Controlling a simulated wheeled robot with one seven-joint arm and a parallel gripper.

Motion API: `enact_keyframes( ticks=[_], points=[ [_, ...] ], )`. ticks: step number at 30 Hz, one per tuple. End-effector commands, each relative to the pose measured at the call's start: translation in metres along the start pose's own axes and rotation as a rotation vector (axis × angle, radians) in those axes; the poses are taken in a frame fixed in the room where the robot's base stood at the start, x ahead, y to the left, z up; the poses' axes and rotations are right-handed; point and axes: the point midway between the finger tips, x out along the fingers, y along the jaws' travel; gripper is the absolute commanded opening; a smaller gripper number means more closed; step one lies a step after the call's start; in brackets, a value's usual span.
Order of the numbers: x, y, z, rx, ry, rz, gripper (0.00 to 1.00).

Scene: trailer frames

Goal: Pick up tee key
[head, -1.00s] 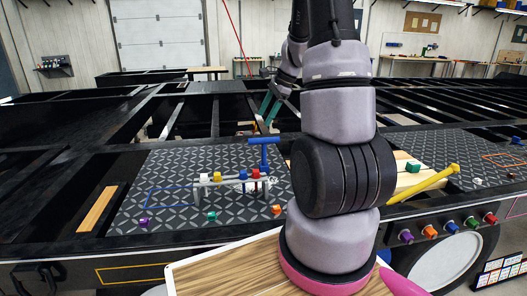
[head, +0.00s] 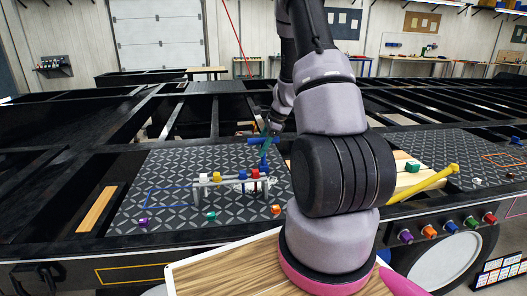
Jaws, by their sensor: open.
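The blue tee key (head: 252,141) stands upright at the small rack (head: 223,182) on the patterned deck plate, its crossbar on top. Its lower end is hidden at the rack. My gripper (head: 264,133) is open, with teal fingers at the crossbar, covering part of it. I cannot tell whether the fingers touch the key or are just in front of or behind it.
White, yellow, blue and red caps top the rack. Purple (head: 144,221), green (head: 211,217) and orange (head: 276,209) pieces lie on the deck plate. A yellow bar (head: 424,182) lies to the right, beyond my arm. Open frame gaps lie behind the plate.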

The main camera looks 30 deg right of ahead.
Motion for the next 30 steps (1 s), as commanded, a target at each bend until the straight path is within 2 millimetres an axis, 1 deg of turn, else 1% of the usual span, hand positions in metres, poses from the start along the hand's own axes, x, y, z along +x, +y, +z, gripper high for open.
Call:
enact_keyframes(
  ticks=[1,3,10,11,12,14,15,16,17,30],
  points=[
    [0.0061,0.0002,-0.0004,0.0,0.0,0.002,0.7],
    [0.0109,0.0,-0.0003,0.001,0.0,0.0,0.7],
    [0.0125,-0.0003,-0.0002,-0.001,0.0,-0.001,0.7],
    [0.0125,-0.0002,-0.0002,-0.001,0.0,-0.001,0.66],
    [0.0125,-0.0002,-0.0002,-0.001,0.0,-0.001,0.51],
    [0.0125,-0.0002,-0.0002,-0.001,0.0,-0.001,0.28],
    [0.0124,-0.0001,-0.0002,0.0,0.0,-0.001,0.13],
    [0.0124,-0.0001,-0.0002,0.0,0.0,-0.001,0.01],
    [0.0124,-0.0001,-0.0002,0.0,0.0,-0.001,0.0],
    [0.0116,-0.0005,-0.0001,-0.001,0.001,-0.001,0.0]
  ],
)
